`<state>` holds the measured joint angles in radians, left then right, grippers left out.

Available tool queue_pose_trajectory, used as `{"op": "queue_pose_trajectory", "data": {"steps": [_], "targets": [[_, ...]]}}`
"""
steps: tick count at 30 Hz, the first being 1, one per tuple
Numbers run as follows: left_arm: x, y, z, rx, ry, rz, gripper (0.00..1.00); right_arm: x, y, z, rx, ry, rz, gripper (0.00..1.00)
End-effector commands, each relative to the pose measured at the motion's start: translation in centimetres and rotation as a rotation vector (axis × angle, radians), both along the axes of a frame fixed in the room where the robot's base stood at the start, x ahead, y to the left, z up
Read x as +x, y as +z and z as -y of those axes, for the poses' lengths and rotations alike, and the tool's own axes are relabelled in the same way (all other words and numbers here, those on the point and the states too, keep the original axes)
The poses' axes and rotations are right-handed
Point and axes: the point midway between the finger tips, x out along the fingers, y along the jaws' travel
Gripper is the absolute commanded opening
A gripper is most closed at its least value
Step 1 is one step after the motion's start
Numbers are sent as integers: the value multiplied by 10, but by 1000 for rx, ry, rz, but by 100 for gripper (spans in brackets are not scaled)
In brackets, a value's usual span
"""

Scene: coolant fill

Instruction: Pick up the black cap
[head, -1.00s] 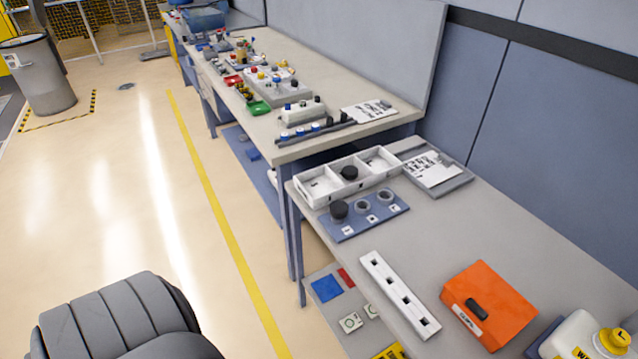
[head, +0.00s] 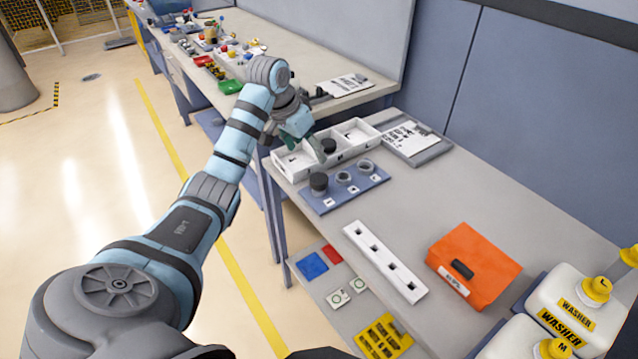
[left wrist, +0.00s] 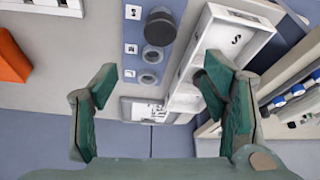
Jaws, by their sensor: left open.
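One black cap (head: 328,145) lies in the middle compartment of the white divided tray (head: 290,176). Another black cap (head: 318,182) sits on the left position of the blue plate (head: 345,199), beside two open grey necks; it also shows in the left wrist view (left wrist: 160,27). My left gripper (head: 308,143) is open over the tray's left part, beside the cap in the tray. In the left wrist view its green fingers (left wrist: 161,85) are spread apart with nothing held between them. The right finger covers part of the tray there, and the tray's cap is mostly hidden. My right gripper is out of view.
A white slotted rack (head: 385,262), an orange box (head: 472,266) and white washer jugs (head: 575,307) with yellow caps stand on the bench. A second, cluttered bench (head: 345,92) is beyond. Bare bench lies right of the plate.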

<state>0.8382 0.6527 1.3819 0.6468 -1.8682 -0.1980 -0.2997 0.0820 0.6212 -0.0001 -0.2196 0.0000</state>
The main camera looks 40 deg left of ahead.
Motion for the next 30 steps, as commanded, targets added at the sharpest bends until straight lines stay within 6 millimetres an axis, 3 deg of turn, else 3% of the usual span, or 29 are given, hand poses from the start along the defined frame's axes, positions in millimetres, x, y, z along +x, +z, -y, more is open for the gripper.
{"op": "queue_pose_trajectory", "data": {"steps": [7,14,18,21,27,30], "targets": [[23,-60,4,-5,0,-4,68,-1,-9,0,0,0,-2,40],[33,-92,3,-2,0,-3,68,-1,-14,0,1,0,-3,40],[38,-121,3,-4,2,-3,68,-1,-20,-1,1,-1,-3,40],[43,-131,3,-2,1,-1,68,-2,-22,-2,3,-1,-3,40],[43,-131,3,0,1,-1,68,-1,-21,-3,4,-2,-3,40],[43,-131,3,0,1,-1,52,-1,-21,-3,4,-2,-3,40]]}}
